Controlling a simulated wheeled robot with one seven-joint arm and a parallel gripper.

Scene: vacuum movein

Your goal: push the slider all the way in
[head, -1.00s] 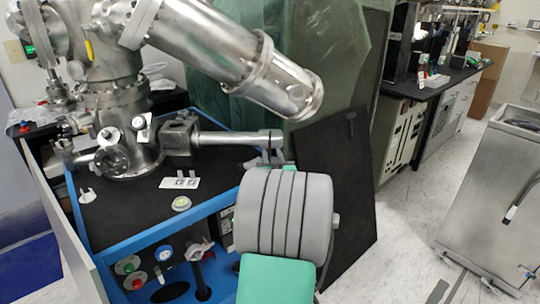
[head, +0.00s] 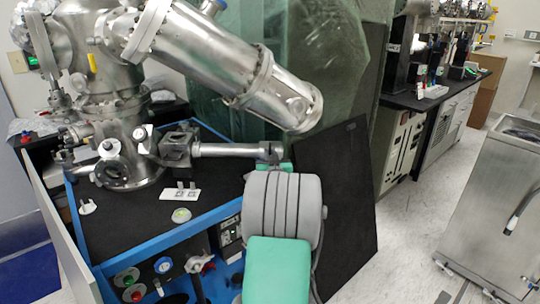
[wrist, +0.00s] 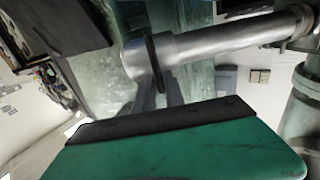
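The slider (head: 228,149) is a horizontal metal rod reaching right from the square block on the side of the steel vacuum chamber (head: 115,145). Its outer end has a dark upright collar. In the wrist view the slider (wrist: 225,37) crosses the top, with its thin dark collar near the left end. My gripper (wrist: 160,92) is right at this collar. Its two grey fingers show narrowly, one on each side of the collar's lower part; whether they touch it is unclear. In the head view my grey and green arm hides the fingers.
A blue-framed bench with a black top (head: 125,225) stands under the chamber. A white marked plate (head: 180,194) and a small round fitting (head: 181,215) lie on it. A dark panel (head: 335,200) leans behind my arm. The floor at right is clear up to a steel cabinet (head: 490,205).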

